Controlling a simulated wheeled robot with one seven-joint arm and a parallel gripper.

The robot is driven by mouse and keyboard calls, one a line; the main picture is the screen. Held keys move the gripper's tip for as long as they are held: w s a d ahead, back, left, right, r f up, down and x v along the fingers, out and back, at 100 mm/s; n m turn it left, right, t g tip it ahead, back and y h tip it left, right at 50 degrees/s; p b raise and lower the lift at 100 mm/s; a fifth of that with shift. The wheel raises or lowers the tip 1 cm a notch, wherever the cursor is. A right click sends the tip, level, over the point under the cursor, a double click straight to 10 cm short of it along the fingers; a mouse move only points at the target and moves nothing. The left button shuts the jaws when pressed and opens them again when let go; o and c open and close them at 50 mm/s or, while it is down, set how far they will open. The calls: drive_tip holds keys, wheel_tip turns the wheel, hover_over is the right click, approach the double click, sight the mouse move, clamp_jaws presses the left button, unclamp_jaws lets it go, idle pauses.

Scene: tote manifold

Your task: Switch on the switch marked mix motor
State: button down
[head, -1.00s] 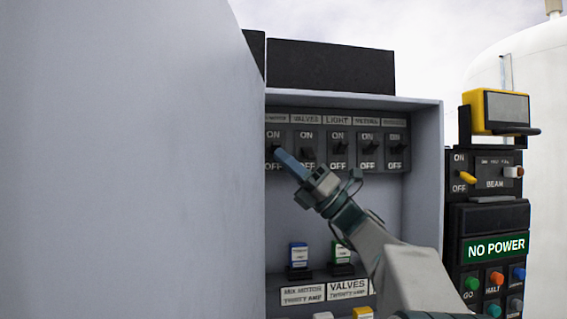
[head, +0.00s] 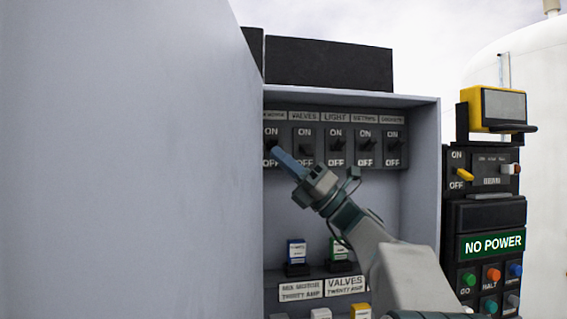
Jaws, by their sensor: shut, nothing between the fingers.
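A row of toggle switches sits in the upper part of an open grey cabinet in the head view.
The grey door (head: 130,160) stands close on the left. Switches for valves (head: 305,142) and light (head: 336,145) are just right of the fingers. A blue fuse (head: 296,251) and a green fuse (head: 339,248) stand below. A "NO POWER" panel (head: 492,246) is at the right.

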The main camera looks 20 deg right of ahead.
drive_tip(key=s+a+f+b+v, duration=0.1)
drive_tip(key=b+v, duration=0.3)
drive_tip(key=v, duration=0.8)
drive_tip(key=shift+a, duration=0.15)
